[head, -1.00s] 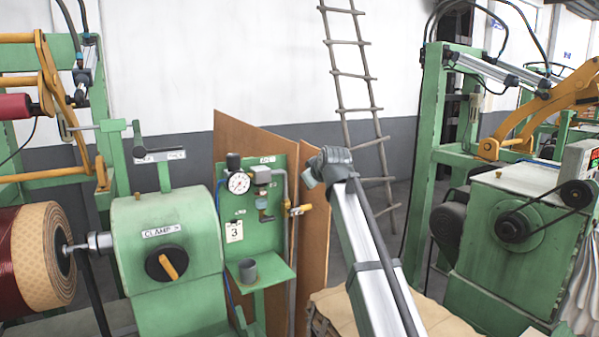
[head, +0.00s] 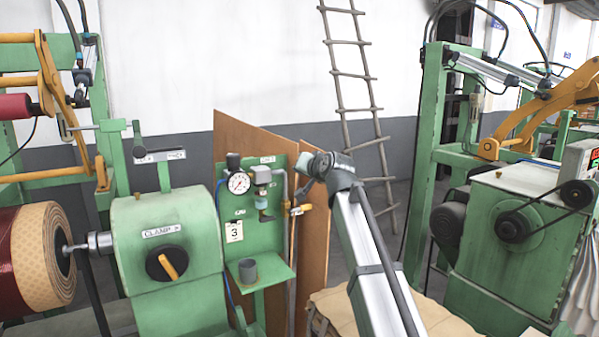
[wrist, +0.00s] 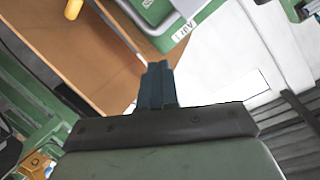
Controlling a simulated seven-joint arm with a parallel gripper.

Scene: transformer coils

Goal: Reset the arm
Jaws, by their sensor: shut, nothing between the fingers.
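My gripper (wrist: 157,84) shows in the wrist view as two dark blue-grey fingers pressed together, with nothing between them. They extend from a dark bar on a green-grey housing at the bottom of the picture. In the head view, my arm rises from the lower right and its wrist end stands just right of the green gauge panel (head: 240,225), in front of the brown board (head: 314,225). The fingers are too small to make out clearly there. I cannot tell the gap between my wrist and the panel.
The green clamp machine (head: 167,235) and a large coil (head: 40,255) stand at left. A grey cup (head: 247,270) sits on the panel's shelf. A green motor machine (head: 515,255) stands at right. A ladder (head: 361,105) leans on the wall behind.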

